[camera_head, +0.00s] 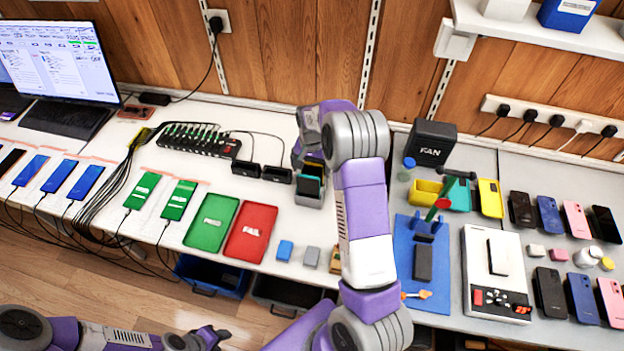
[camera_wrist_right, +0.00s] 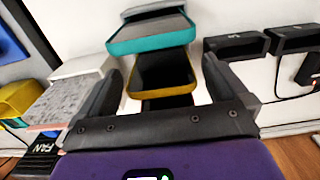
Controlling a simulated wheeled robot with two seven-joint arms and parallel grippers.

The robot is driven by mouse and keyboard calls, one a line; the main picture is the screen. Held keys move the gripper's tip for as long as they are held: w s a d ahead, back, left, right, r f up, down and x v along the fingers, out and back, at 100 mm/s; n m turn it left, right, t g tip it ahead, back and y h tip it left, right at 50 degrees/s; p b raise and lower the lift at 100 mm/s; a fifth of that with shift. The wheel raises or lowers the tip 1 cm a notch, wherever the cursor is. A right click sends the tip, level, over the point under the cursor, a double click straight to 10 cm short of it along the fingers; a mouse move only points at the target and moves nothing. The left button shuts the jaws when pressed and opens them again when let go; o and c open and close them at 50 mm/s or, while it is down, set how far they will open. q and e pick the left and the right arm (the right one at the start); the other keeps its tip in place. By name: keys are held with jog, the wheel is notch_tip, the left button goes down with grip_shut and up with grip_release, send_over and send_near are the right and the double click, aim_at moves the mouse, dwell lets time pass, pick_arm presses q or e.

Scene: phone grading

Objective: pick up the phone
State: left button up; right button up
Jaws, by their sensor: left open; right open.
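A small grey rack (camera_head: 309,201) holds upright dark phones in the middle of the table. In the right wrist view, a phone with a yellow edge (camera_wrist_right: 163,73) stands between the fingers of my right gripper (camera_wrist_right: 163,80), and a teal-edged phone (camera_wrist_right: 150,38) stands behind it. My right gripper is open; contact with the yellow-edged phone cannot be told. In the head view my right arm partly hides the rack. My left gripper (camera_head: 212,337) is open and empty at the lower left, off the table's front edge.
A green tray (camera_head: 211,223) and a red tray (camera_head: 251,232) lie left of the rack. Black chargers (camera_head: 277,174) with cables stand behind them. Right are a blue mat (camera_head: 408,262), a white scale (camera_head: 481,262) and rows of phones (camera_head: 549,216). A monitor (camera_head: 58,62) stands at left.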

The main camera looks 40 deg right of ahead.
aim_at(312, 174)
jog(key=f, duration=0.4)
jog(key=shift+w+d+f+b, duration=0.15)
jog(key=shift+d+f+b, duration=0.05)
jog(key=shift+f+b, duration=0.15)
jog(key=shift+r, duration=0.1)
jog(key=c, duration=1.1)
jog(key=shift+r, duration=0.1)
